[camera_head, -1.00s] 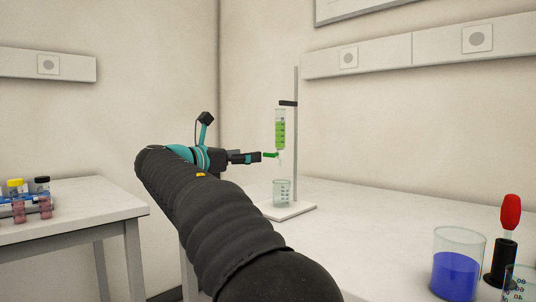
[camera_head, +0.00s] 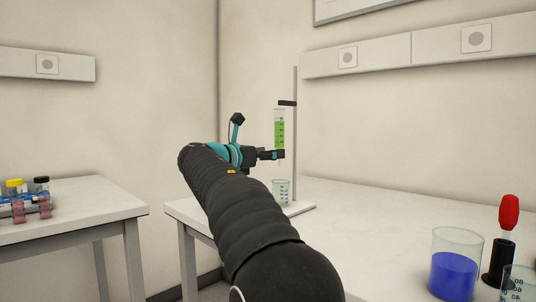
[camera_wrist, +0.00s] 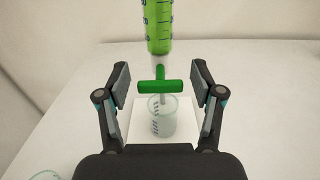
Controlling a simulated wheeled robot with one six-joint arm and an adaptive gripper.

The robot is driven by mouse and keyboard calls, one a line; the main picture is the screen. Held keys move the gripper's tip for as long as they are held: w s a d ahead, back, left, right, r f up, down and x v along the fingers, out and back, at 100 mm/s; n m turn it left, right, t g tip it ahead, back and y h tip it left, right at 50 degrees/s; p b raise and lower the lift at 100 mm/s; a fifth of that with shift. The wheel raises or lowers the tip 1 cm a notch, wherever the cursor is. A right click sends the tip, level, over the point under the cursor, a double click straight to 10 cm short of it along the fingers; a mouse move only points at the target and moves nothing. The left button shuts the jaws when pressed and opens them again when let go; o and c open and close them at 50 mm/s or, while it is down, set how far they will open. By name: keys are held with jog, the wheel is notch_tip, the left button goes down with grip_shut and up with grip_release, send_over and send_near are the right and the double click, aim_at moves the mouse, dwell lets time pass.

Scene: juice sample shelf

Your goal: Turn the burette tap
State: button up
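The burette (camera_head: 279,127) holds green liquid and hangs upright on a stand rod (camera_head: 296,150). It also shows at the top of the wrist view (camera_wrist: 158,25). The green burette tap (camera_wrist: 158,86) lies crosswise below the tube in the wrist view, between my gripper's fingers. My gripper (camera_wrist: 160,84) is open, with a gap between each finger and the tap. In the head view my gripper (camera_head: 278,155) is at tap height and hides the tap. A clear beaker (camera_wrist: 162,118) stands below the burette on the white stand base (camera_wrist: 140,130).
A beaker of blue liquid (camera_head: 454,275) and a red-topped black item (camera_head: 506,240) stand at the right front of the bench (camera_head: 380,215). A side table (camera_head: 80,222) with small capped vials (camera_head: 43,190) is at left. The bench middle is clear.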

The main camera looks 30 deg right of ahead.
jog(key=c, duration=0.9)
jog(key=shift+s+m, duration=0.15)
jog(key=shift+m, duration=2.45)
jog(key=o, duration=1.2)
jog(key=v, duration=1.2)
